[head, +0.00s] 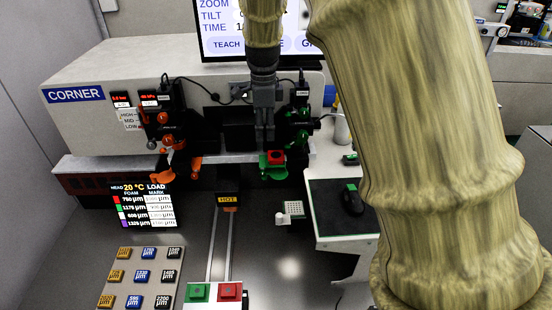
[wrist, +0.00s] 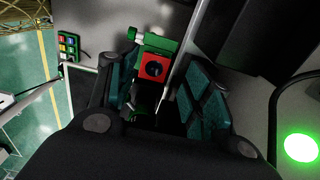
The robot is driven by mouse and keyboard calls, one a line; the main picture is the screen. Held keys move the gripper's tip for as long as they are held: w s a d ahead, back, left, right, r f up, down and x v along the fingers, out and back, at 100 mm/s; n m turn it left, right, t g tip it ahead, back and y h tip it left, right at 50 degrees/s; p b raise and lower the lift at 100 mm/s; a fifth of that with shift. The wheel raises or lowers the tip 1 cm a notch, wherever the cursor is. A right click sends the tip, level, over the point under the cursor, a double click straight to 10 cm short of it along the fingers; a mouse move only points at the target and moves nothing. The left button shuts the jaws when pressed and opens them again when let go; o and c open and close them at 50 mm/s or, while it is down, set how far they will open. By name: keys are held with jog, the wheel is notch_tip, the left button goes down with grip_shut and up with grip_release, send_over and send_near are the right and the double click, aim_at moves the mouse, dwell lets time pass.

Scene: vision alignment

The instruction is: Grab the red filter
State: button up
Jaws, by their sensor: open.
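The red filter (head: 275,157) is a small red square block with a dark round centre. It sits on a green holder (head: 272,172) at the front of the machine. In the wrist view the red filter (wrist: 153,66) shows between the two fingers, beyond their tips, with the green holder (wrist: 160,43) around its top. My gripper (head: 265,140) hangs just above and slightly left of the filter in the head view. Its fingers (wrist: 160,80) are spread apart with nothing between them. A thin grey bar crosses the wrist view beside the filter.
Orange parts (head: 170,135) and green parts (head: 299,125) of the machine stand on either side of my gripper. A panel of labelled blocks (head: 140,275) lies at front left. A monitor (head: 222,30) stands behind.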

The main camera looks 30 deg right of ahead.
aim_at(270, 155)
notch_tip(270, 155, down, 4)
jog(key=shift+r+p, duration=0.1)
jog(key=shift+p, duration=0.35)
jog(key=shift+s+d+f+p, duration=0.25)
jog(key=shift+s+f+p, duration=0.05)
jog(key=shift+f+p, duration=0.4)
jog(key=f, duration=0.1)
jog(key=f+p, duration=0.1)
jog(key=f, duration=0.1)
jog(key=shift+d, duration=0.35)
jog(key=shift+f, duration=0.45)
jog(key=shift+s, duration=0.1)
jog(key=c, duration=0.5)
